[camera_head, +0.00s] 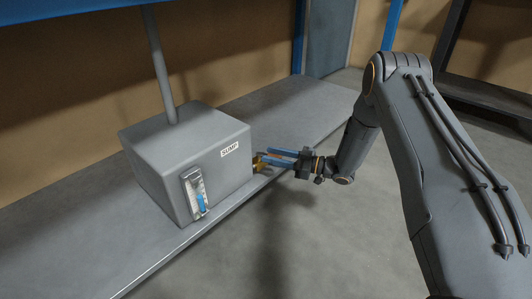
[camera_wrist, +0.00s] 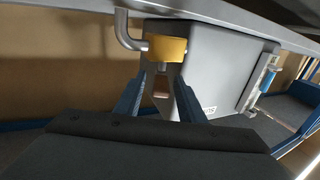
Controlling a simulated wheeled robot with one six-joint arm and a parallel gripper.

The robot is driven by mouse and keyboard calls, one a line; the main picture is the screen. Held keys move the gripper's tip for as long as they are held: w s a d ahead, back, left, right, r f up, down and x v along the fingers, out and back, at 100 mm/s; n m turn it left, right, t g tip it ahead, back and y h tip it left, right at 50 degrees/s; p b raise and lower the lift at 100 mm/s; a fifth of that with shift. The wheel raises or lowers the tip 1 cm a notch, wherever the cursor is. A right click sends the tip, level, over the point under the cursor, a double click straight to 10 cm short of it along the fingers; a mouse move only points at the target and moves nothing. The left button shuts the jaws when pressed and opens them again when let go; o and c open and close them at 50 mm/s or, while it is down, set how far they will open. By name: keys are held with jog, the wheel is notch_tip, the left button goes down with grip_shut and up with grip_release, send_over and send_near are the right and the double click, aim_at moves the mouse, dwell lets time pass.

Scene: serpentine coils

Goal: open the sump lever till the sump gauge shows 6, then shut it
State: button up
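The grey sump box (camera_head: 165,165) stands on the shelf, with a white SUMP label (camera_head: 229,148) on it. The sump gauge (camera_head: 195,190) is on its front; blue shows in its lower part, but its numbers are too small to read. A brass valve (camera_head: 258,163) sits on the box's right side; in the wrist view its yellow body (camera_wrist: 167,49) joins a grey pipe. My gripper (camera_head: 270,158) is at the valve. In the wrist view its two blue fingers (camera_wrist: 161,80) stand apart, with a small brownish lever (camera_wrist: 161,89) between them. Contact with the lever is not clear.
A grey pipe (camera_head: 160,65) rises from the box top. The grey shelf (camera_head: 75,240) runs along the tan back wall, its front edge below my gripper. Blue posts (camera_head: 299,35) stand behind. The floor (camera_head: 330,245) in front is clear.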

aim_at(281, 157)
jog(key=shift+p+v, duration=0.7)
jog(key=shift+v, duration=1.65)
